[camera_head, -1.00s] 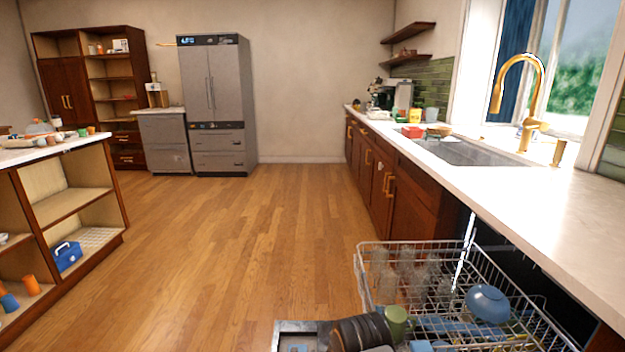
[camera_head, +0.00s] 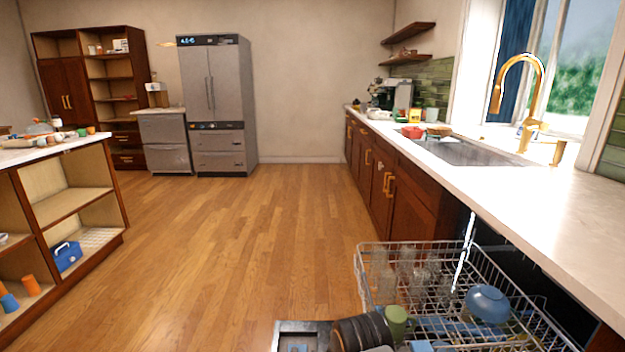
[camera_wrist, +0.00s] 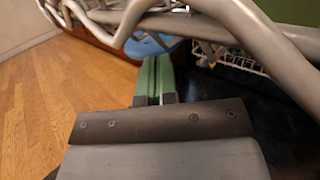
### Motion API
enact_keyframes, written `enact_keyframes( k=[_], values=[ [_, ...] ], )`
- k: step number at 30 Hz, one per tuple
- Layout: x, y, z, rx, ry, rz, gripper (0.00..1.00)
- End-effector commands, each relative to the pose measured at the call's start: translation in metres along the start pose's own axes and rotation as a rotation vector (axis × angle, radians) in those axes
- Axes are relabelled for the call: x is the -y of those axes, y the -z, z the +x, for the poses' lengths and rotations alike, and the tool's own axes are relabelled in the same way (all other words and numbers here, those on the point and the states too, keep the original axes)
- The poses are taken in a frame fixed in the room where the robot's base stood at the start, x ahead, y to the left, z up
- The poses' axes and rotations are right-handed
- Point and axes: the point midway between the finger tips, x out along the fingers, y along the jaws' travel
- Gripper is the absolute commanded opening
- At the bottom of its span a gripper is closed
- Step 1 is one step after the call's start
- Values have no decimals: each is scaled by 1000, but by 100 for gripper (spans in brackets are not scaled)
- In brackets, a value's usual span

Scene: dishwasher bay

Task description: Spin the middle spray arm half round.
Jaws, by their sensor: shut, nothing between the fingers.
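Thick grey bars (camera_wrist: 205,24) cross close above and beyond the fingertips. I cannot tell whether any of them is the middle spray arm or whether the fingers touch them. In the head view the dishwasher's pulled-out wire rack (camera_head: 361,272) stands at the lower right.
The counter (camera_head: 560,215) runs along the right. Open wooden floor (camera_head: 250,250) lies left of the rack. Dark space fills the wrist view's lower right.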

Motion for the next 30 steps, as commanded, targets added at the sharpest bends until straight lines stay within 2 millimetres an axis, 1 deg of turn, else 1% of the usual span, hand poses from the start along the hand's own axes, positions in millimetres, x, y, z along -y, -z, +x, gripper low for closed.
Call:
enact_keyframes(
  k=[7,10,11,14,15,22,27,30],
  values=[
    [0,0,0,0,0,0,0],
    [-2,4,6,1,2,2,0],
    [-4,7,11,2,2,3,0],
    [-13,15,34,3,5,6,0],
    [-17,18,44,4,5,6,0],
    [-36,25,97,4,5,6,0],
    [-48,27,124,2,3,4,0],
    [-53,26,134,2,2,3,0]
  ],
)
